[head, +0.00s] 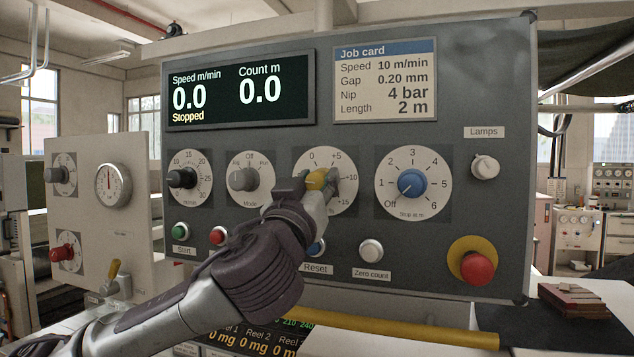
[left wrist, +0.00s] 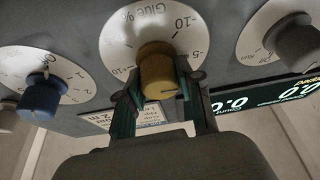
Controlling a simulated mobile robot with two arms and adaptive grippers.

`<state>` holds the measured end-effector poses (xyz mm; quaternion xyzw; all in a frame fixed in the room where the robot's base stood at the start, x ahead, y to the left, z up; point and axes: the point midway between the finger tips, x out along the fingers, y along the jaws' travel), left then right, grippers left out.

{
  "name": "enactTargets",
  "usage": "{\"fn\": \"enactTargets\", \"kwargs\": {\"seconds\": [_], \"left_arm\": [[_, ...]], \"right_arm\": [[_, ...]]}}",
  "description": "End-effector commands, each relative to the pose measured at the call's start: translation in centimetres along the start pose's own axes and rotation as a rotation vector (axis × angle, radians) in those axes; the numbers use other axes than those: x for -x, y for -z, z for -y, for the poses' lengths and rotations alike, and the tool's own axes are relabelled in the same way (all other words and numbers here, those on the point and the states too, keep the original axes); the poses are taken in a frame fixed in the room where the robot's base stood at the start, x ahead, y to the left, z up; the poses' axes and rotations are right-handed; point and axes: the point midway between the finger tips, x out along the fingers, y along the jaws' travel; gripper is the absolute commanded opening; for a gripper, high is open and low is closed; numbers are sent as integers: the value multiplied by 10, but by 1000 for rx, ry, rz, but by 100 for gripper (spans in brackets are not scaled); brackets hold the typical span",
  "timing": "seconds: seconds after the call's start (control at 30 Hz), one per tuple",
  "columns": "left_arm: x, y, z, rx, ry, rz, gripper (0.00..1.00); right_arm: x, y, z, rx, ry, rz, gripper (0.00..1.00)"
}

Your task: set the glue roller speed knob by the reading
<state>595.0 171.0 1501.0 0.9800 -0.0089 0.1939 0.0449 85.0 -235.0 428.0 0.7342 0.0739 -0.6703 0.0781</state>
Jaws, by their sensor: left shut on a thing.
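The yellow glue % knob (head: 316,180) sits on a white round dial (head: 341,197) on the grey panel. My left gripper (head: 318,187) is shut on this knob, one finger on each side, and covers part of the dial. The left wrist view also shows the yellow knob (left wrist: 157,72) between the fingers, with -10 and -5 marks on the dial (left wrist: 125,35); I cannot tell its exact setting. The display (head: 240,92) reads speed 0.0, count 0.0, Stopped. The job card (head: 384,80) reads speed 10 m/min, gap 0.20 mm, nip 4 bar, length 2 m. My right gripper is not seen.
Left of the gripper are the mode knob (head: 243,179) and the black m/min knob (head: 181,178). The blue stop-at knob (head: 411,182) is to the right. Below are a green Start button (head: 181,230), a white Zero count button (head: 371,250) and a red mushroom button (head: 477,268).

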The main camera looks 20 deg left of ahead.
Motion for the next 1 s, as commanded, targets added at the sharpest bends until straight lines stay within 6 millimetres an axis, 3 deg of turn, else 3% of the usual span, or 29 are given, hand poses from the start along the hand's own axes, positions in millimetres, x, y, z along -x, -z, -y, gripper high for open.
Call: {"fn": "enactTargets", "kwargs": {"seconds": [0.33, 0.6, 1.0], "left_arm": [[1, -4, 0, -38, -17, 2, 1], [0, -3, 0, -193, -83, 2, 1], [-2, 4, 0, -546, -224, 3, 1]], "right_arm": [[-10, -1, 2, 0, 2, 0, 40], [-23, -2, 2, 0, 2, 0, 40], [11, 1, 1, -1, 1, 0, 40]]}}
